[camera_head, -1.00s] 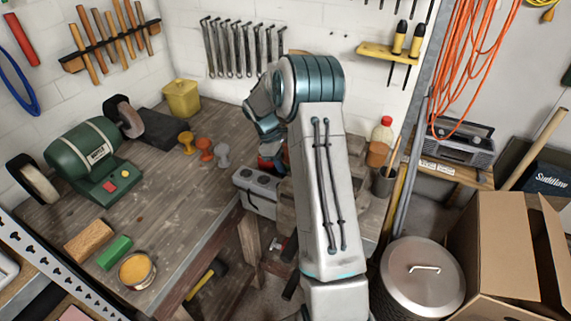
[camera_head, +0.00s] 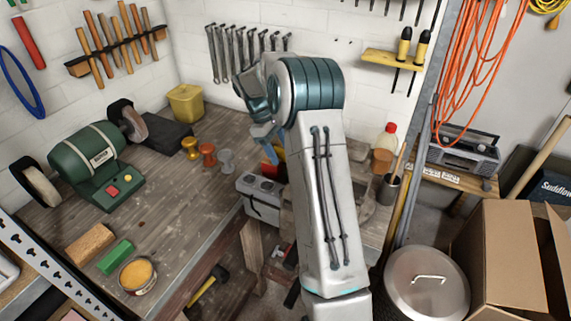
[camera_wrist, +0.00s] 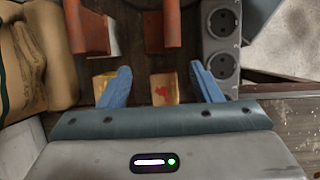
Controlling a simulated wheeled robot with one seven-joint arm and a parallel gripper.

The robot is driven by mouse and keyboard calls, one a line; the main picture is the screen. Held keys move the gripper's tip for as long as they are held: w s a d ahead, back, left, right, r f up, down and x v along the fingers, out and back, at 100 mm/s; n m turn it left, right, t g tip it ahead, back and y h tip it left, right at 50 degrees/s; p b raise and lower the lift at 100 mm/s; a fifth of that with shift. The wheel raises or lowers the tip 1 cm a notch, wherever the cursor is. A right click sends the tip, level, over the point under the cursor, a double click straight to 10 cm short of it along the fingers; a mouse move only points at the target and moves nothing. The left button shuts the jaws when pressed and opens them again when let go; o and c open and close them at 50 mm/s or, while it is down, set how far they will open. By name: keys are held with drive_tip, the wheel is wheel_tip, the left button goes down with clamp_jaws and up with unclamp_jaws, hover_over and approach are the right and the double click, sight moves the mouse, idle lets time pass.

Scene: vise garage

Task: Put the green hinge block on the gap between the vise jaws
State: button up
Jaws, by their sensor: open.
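A green block (camera_head: 115,257), the likely hinge block, lies on the near left of the wooden bench, between a wooden block and a round tin. My gripper (camera_head: 265,134) is in the air over the right part of the bench, far from the green block. In the wrist view my gripper (camera_wrist: 161,70) has its blue fingers spread with nothing held between them. Two red-orange parts (camera_wrist: 88,32) with a gap between them, apparently the vise jaws, show beyond the fingers. In the head view my arm hides most of the vise.
A green bench grinder (camera_head: 96,165), small knobs (camera_head: 208,154) and a yellow bin (camera_head: 186,103) stand on the bench. The wooden block (camera_head: 90,243) and tin (camera_head: 137,275) flank the green block. The bench middle is clear.

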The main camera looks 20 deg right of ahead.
drive_tip(key=shift+v, duration=1.8)
